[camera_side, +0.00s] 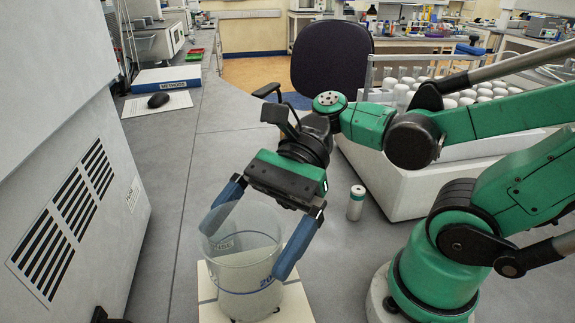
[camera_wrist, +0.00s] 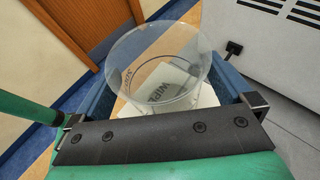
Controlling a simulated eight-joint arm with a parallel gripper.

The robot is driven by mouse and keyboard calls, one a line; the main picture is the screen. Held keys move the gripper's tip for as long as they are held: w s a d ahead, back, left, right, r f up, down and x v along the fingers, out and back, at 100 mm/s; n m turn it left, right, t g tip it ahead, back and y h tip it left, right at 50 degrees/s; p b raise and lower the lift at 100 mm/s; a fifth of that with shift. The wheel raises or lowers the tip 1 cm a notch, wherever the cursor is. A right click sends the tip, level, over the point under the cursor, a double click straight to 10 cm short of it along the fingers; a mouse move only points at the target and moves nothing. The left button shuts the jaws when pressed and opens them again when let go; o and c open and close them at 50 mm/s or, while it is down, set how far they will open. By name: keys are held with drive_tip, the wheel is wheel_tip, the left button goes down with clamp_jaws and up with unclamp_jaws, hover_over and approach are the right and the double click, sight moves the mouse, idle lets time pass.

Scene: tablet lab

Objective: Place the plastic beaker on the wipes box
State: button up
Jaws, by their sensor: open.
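The clear plastic beaker (camera_side: 243,268) stands upright over the pale top of the wipes box (camera_side: 299,304), at the bottom of the side view. Its base appears to rest on the box, though the lower edge is close to the picture's bottom. In the wrist view the beaker (camera_wrist: 158,62) shows its open rim, and lettering on the wipes box (camera_wrist: 206,96) shows through it. My gripper (camera_side: 243,252) is open, with one blue finger on each side of the beaker. I cannot tell whether either finger touches the wall.
A grey machine with vents (camera_side: 80,190) stands close on the left. A small capped vial (camera_side: 356,203) stands to the right, before a white unit with several white-capped bottles (camera_side: 400,185). A blue binder (camera_side: 166,79) and a mouse (camera_side: 158,100) lie farther back. The mid-bench is clear.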

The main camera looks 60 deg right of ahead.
drive_tip(key=v, duration=0.6)
drive_tip(key=shift+d+r, duration=0.15)
drive_tip(key=shift+d, duration=0.25)
drive_tip(key=w+d+f+n+t+h, duration=0.7)
drive_tip(key=n+h, duration=0.6)
drive_tip(key=n, duration=0.5)
drive_tip(key=shift+w+d+f, duration=0.15)
drive_tip(key=shift+w+d, duration=0.15)
drive_tip(key=shift+w, duration=0.4)
